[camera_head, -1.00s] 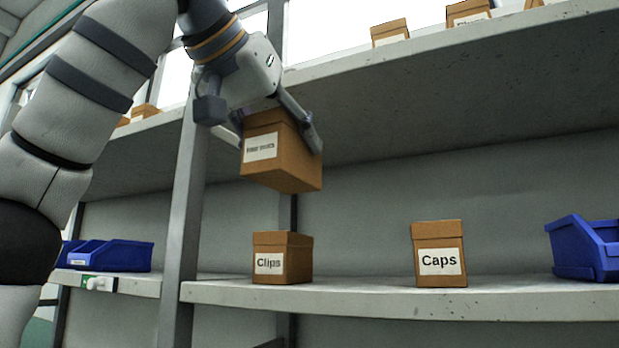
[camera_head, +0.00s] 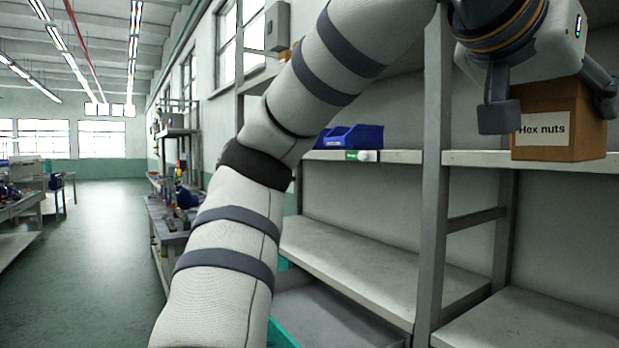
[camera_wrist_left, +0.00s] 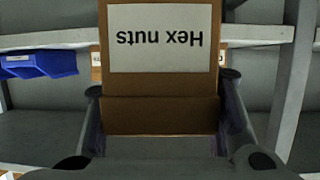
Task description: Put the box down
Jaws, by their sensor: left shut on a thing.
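The box is brown cardboard with a white "Hex nuts" label (camera_head: 558,146). It is at the right of the head view, held up in front of the shelving. My left gripper (camera_head: 552,98) is shut on it, with its fingers at the box's two sides. In the left wrist view the box (camera_wrist_left: 160,82) fills the middle, its label upside down, between the fingers of my left gripper (camera_wrist_left: 160,120). My right gripper is in neither view.
Grey shelving with bare lower boards (camera_head: 375,275) stands behind my arm. Blue bins (camera_head: 350,137) sit on a middle shelf. A workbench (camera_head: 170,225) stands further back, and an open aisle (camera_head: 105,240) runs along the left.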

